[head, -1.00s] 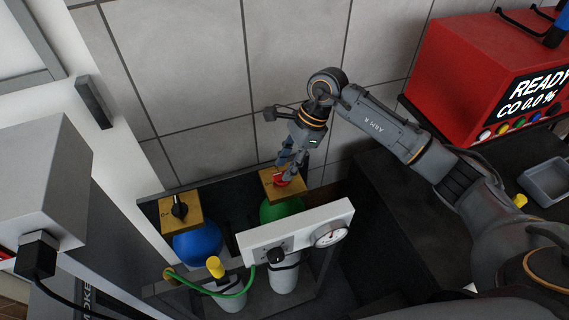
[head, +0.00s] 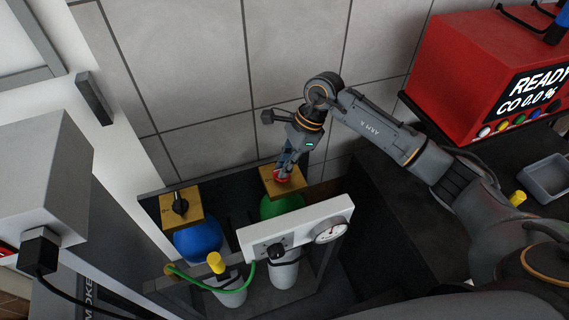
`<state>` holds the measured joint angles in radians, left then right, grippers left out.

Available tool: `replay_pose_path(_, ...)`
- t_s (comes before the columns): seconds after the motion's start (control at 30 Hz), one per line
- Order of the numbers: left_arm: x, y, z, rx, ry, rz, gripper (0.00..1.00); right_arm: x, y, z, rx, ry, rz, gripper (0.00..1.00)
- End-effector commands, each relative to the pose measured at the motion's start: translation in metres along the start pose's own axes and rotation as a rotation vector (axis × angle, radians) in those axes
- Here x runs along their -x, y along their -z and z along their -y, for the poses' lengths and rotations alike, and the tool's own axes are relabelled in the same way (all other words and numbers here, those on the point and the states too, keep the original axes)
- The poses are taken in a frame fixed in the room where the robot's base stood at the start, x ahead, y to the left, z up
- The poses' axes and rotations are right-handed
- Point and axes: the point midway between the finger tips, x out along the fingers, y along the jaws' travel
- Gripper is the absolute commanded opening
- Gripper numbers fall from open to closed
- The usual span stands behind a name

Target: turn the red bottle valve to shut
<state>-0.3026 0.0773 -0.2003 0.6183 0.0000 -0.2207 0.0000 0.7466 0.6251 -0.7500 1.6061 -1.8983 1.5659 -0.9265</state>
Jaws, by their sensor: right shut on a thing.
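The red valve (head: 281,177) sits on the brass-coloured block on top of the green-shouldered bottle (head: 282,205). My right gripper (head: 285,170) reaches down from above and is shut on the red valve, covering part of it. The valve's exact angle is hard to tell behind the fingers. My left gripper is not in view.
A blue-shouldered bottle (head: 197,243) with a black knob (head: 180,206) on its block stands to the left. A white panel with a gauge (head: 330,230) stands in front, with a green hose (head: 215,288) below. A red analyser (head: 480,75) stands on the right-hand counter.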

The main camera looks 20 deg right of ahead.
Motion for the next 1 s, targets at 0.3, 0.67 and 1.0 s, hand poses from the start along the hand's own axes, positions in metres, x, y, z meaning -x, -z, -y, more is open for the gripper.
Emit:
replay_pose_path(0.3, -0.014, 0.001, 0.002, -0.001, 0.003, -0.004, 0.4, -0.002, 0.002, -0.001, -0.134, 0.059, -0.002, 0.0)
replay_pose_path(0.67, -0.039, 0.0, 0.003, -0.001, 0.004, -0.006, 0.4, -0.003, 0.001, -0.003, -0.434, 0.185, 0.0, 0.0)
replay_pose_path(1.0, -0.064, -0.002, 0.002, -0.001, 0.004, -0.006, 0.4, -0.004, -0.001, -0.004, -0.731, 0.31, 0.001, 0.0)
